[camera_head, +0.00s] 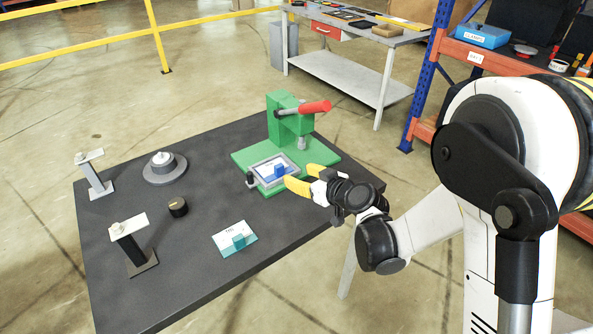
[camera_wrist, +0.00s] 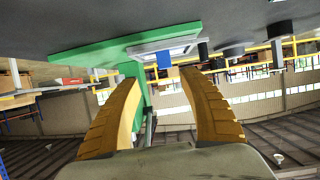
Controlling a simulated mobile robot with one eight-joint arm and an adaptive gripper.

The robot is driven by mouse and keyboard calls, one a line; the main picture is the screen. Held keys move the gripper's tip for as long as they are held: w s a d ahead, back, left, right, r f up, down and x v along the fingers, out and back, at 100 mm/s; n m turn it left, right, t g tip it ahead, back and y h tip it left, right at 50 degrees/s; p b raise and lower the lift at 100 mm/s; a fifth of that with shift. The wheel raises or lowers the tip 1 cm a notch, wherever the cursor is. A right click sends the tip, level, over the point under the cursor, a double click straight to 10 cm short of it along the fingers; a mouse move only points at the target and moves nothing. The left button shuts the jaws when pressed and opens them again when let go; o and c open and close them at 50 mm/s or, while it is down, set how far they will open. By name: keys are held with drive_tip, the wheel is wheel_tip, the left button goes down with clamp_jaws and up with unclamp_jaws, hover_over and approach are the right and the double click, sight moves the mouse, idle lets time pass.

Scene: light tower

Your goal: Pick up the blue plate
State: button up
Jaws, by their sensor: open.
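A small blue piece (camera_head: 280,170), which looks like the blue plate, is on a white surface inside a grey frame (camera_head: 262,166) on the green press base (camera_head: 245,155). In the wrist view the blue plate (camera_wrist: 163,59) shows just beyond and between the fingertips. My gripper (camera_head: 297,175) has yellow fingers, spread apart with nothing between them, just right of the blue plate. The open fingers also show in the wrist view (camera_wrist: 160,80). I cannot tell the exact gap between fingertips and plate.
The green press (camera_head: 283,117) with a red handle (camera_head: 315,107) rises close behind my gripper. A teal and white tagged piece (camera_head: 232,240), a black knob (camera_head: 178,207), a round grey part (camera_head: 164,170) and two angled stands (camera_head: 131,242) are on the dark table (camera_head: 200,285).

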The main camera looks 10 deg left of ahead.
sight(281, 170)
drive_tip(key=b+x, duration=0.1)
drive_tip(key=x, duration=0.5)
drive_tip(key=shift+s+f+b, duration=0.15)
drive_tip(key=shift+b, duration=0.2)
drive_tip(key=b+x, duration=0.1)
drive_tip(key=x, duration=0.1)
drive_tip(key=b+x, duration=0.1)
drive_tip(key=x, duration=0.2)
drive_tip(key=shift+s+a+f, duration=0.15)
drive_tip(key=shift+s, duration=0.2)
drive_tip(key=shift+c, duration=0.2)
clamp_jaws()
